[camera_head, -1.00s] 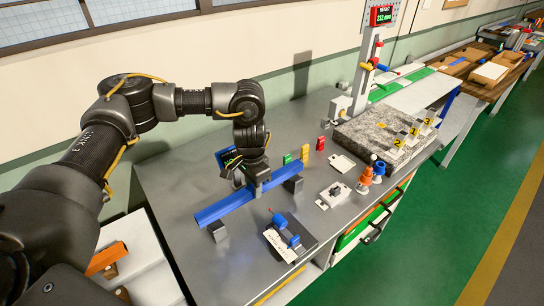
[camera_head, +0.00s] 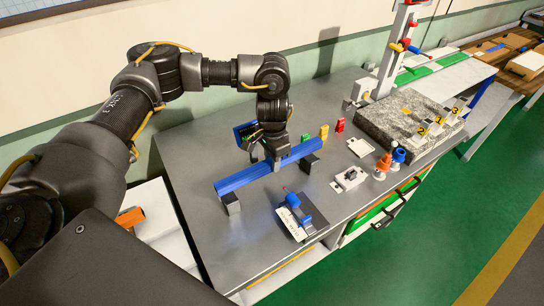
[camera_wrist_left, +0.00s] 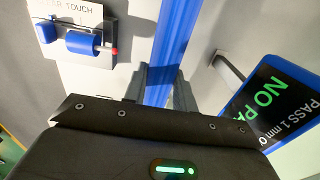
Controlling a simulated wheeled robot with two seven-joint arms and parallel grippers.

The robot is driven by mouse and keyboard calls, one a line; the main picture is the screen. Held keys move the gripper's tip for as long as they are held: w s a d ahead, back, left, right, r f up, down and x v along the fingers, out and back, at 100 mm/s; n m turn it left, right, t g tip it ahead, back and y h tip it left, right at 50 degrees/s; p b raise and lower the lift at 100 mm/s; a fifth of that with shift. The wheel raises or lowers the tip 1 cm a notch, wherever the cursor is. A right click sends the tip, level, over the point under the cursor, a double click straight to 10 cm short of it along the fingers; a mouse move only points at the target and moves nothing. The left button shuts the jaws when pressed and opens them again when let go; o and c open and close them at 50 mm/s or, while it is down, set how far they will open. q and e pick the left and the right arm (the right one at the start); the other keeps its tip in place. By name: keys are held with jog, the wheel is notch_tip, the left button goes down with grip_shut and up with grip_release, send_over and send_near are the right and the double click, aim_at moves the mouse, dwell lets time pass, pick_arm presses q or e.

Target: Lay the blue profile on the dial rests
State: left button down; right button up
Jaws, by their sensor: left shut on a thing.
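The blue profile (camera_head: 245,178) is a long straight bar over the near part of the bench. My left gripper (camera_head: 273,164) is shut on it near its middle, from above. In the left wrist view the profile (camera_wrist_left: 173,45) runs up between my fingers. My right gripper is out of view.
A blue-topped fixture (camera_head: 293,214) with a labelled plate stands in front of the profile. Green, yellow (camera_head: 324,132) and red blocks stand behind its right end. A granite slab (camera_head: 390,118), small cones and a height gauge are further right.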

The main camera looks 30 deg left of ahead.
pick_arm(q)
jog(key=shift+w+f+b, duration=0.1)
jog(key=shift+f+b, duration=0.65)
jog(key=shift+f, duration=1.05)
jog(key=shift+f, duration=0.1)
jog(key=shift+f, duration=0.25)
jog(key=c, duration=1)
grip_release()
jog(key=shift+c, duration=0.2)
jog(key=shift+r, duration=0.1)
